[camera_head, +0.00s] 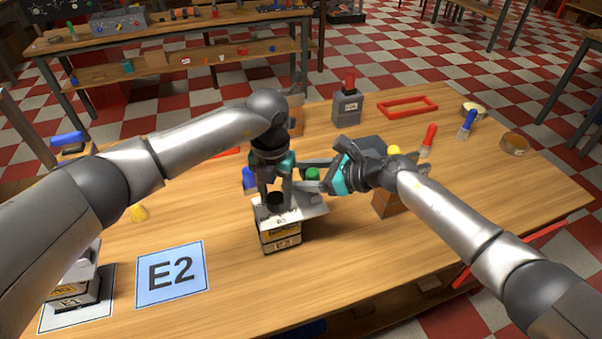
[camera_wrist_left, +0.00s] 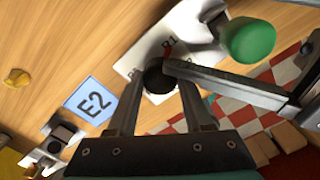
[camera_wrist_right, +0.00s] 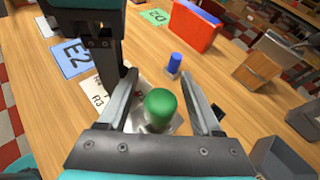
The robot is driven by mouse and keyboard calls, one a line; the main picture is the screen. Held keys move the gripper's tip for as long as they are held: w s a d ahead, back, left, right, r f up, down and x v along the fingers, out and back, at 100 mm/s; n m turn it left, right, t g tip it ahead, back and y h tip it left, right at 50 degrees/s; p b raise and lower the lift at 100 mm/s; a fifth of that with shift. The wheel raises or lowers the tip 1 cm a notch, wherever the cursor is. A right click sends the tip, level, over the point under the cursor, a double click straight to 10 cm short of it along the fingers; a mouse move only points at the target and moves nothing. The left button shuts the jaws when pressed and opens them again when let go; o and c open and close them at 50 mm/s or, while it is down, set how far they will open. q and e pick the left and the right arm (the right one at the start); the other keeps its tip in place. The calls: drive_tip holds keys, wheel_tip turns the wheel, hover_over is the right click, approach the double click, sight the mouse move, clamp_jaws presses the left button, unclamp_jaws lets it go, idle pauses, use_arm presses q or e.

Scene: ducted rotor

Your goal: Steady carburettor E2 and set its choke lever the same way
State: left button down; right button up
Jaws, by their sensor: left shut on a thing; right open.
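Carburettor E2 (camera_head: 281,243) is a boxy body with a white top plate, standing upright on the bench right of the blue E2 card (camera_head: 171,273). My left gripper (camera_head: 275,198) points down and is shut on the black knob (camera_wrist_left: 158,78) on the plate. A green knob (camera_head: 312,174) stands at the plate's far end; it also shows in the left wrist view (camera_wrist_left: 248,41). My right gripper (camera_wrist_right: 158,84) is open, with its fingers on either side of the green knob (camera_wrist_right: 160,105). Whether they touch it I cannot tell. Red marks on the plate (camera_wrist_left: 140,62) are partly hidden.
Another unit marked E1 (camera_head: 75,283) stands on a white card at the lower left. A grey box with a red knob (camera_head: 347,105), a red frame (camera_head: 408,106) and a roll of tape (camera_head: 514,145) lie further back. The bench front is clear.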

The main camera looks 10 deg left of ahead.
drive_tip(key=shift+r, duration=0.1)
drive_tip(key=v, duration=1.2)
idle(0.4)
use_arm(q)
drive_tip(key=shift+c, duration=1.1)
unclamp_jaws()
